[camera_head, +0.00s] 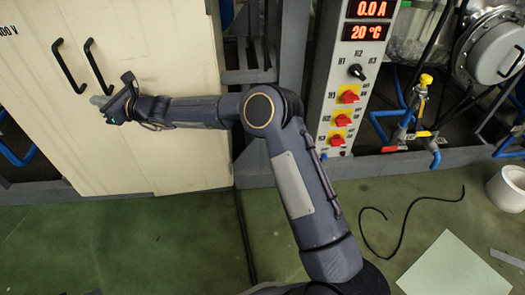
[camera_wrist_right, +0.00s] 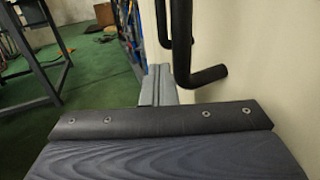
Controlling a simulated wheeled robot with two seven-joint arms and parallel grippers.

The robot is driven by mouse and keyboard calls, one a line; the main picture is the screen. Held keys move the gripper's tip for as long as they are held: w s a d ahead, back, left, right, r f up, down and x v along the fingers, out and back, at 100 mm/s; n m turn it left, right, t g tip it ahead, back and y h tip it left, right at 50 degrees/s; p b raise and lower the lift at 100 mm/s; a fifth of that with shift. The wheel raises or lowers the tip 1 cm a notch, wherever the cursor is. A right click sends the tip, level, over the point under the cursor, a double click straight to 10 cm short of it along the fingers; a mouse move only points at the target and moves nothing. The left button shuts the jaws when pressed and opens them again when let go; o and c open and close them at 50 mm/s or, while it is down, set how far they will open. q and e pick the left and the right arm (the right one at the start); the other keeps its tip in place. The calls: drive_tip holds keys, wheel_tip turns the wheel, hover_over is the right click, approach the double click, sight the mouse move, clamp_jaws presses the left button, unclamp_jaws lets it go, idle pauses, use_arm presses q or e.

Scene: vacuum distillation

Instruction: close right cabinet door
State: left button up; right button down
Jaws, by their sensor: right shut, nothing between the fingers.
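The cream cabinet has a right door (camera_head: 160,60) with a black bar handle (camera_head: 98,67). The left door (camera_head: 30,90) has a matching handle (camera_head: 63,62). Both doors look about flush, but I cannot tell whether a small gap is left at the seam. My right gripper (camera_head: 98,101) is shut and empty, in front of the doors just below the handles. In the right wrist view its fingers (camera_wrist_right: 158,86) point along the cream door face, with the black handles (camera_wrist_right: 182,45) close by. Touching cannot be told. My left gripper is not in view.
A control panel (camera_head: 345,95) with red switches stands right of the cabinet. Valves (camera_head: 420,110) and a round steel vessel (camera_head: 498,45) are farther right. A black cable (camera_head: 405,225), a pale sheet (camera_head: 455,268) and a white bucket (camera_head: 508,188) lie on the green floor.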

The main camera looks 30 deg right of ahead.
drive_tip(key=shift+w+d+m+t+h, duration=0.1)
drive_tip(key=shift+w+m+t+h, duration=0.25)
drive_tip(key=shift+w, duration=0.4)
drive_tip(key=shift+s, duration=0.1)
